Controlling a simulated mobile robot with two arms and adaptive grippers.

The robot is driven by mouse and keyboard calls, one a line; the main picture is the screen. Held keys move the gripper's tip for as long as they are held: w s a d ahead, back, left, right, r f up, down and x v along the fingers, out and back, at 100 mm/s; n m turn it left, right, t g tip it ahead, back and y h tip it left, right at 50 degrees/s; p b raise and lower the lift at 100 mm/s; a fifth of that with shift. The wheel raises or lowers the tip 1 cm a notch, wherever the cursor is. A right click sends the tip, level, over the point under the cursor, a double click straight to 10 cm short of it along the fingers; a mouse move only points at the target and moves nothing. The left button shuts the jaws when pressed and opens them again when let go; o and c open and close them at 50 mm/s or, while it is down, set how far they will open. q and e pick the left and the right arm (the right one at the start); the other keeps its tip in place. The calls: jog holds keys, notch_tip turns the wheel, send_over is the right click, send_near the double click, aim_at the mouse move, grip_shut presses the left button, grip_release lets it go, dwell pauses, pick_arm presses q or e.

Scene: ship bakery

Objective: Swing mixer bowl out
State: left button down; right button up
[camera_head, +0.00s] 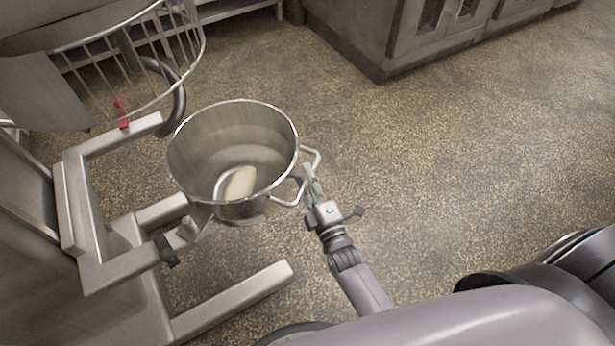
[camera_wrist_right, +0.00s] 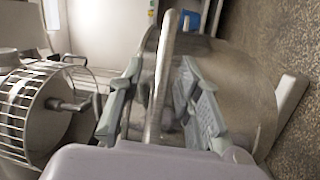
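The steel mixer bowl (camera_head: 205,150) stands out to the right of the mixer's U-shaped bowl cradle (camera_head: 75,200), joined near a bracket at its lower left. A pale lump (camera_head: 240,183) lies inside it. A looped handle (camera_head: 313,157) sticks out from the bowl's right side. My right gripper (camera_head: 309,177) is at this handle. In the right wrist view, the handle bar (camera_wrist_right: 162,75) passes between the two spread fingers of the right gripper (camera_wrist_right: 160,105), with a visible gap on both sides. My left gripper is not in view.
The mixer's wire guard (camera_head: 195,50) and curved hook (camera_head: 178,100) are at the upper left, clear of the bowl. A mixer foot (camera_head: 235,300) runs along the floor below the bowl. Steel cabinets (camera_head: 385,40) stand at the back. The floor (camera_head: 470,160) to the right is free.

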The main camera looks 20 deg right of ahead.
jog(key=shift+s, duration=0.25)
jog(key=s+f, duration=0.1)
jog(key=s, duration=1)
jog(key=shift+s+d+f, duration=0.2)
jog(key=shift+d+f, duration=0.1)
